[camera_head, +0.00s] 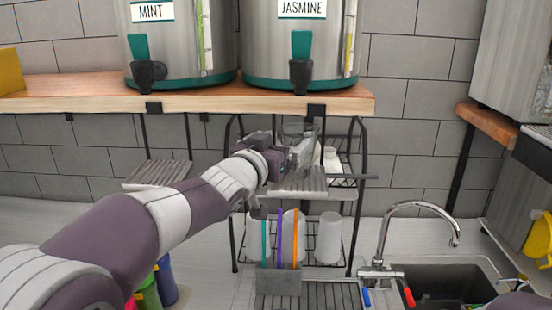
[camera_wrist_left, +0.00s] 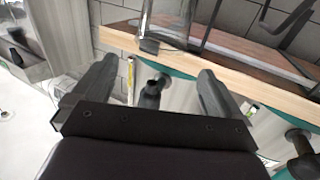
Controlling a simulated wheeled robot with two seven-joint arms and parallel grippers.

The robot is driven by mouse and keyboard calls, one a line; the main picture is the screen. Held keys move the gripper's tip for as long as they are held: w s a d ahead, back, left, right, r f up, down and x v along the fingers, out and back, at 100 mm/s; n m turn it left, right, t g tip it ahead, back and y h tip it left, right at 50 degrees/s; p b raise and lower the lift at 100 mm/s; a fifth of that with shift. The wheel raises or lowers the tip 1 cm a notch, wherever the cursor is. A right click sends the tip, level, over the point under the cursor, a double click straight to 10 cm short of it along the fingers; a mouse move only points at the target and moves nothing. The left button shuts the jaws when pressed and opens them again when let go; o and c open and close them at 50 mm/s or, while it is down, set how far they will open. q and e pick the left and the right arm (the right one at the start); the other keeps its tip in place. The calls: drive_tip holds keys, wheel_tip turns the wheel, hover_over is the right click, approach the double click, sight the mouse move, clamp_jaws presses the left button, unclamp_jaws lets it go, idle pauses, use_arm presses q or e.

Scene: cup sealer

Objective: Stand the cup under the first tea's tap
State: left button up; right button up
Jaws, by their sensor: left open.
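A clear cup (camera_head: 300,131) shows its rim just below the jasmine tap (camera_head: 299,76), over the slatted drip tray (camera_head: 299,181). Its lower part is hidden by my left gripper (camera_head: 297,156), so I cannot tell whether it rests on the tray. My left gripper is open, with its fingers at the cup. In the left wrist view the two fingers of the left gripper (camera_wrist_left: 155,78) are apart, and a dark tap (camera_wrist_left: 152,92) shows between them. My right gripper is not clearly seen.
The wooden shelf (camera_head: 60,103) carries the jasmine dispenser (camera_head: 270,45) and the mint dispenser (camera_head: 165,50). The mint drip tray (camera_head: 158,174) is empty. A wire rack (camera_head: 362,200) stands behind the gripper; a sink (camera_head: 440,283) and faucet (camera_head: 415,207) are at right.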

use_arm(q)
drive_tip(key=s+a+f+n+g+y, duration=0.25)
drive_tip(key=s+a+f, duration=0.25)
drive_tip(key=f, duration=0.6)
drive_tip(key=s+a+f+n+g+y, duration=0.1)
drive_tip(key=s+a+f+g+y, duration=0.3)
drive_tip(key=f, duration=0.8)
drive_tip(key=s+a+f+g, duration=0.2)
drive_tip(key=s+f+g, duration=0.2)
drive_tip(key=s, duration=0.6)
drive_tip(key=s+a+f+g, duration=0.3)
drive_tip(key=s+f+g, duration=0.2)
drive_tip(key=s+f, duration=0.4)
drive_tip(key=shift+s+a+n, duration=0.15)
drive_tip(key=shift+s+n, duration=0.2)
drive_tip(key=shift+s, duration=0.15)
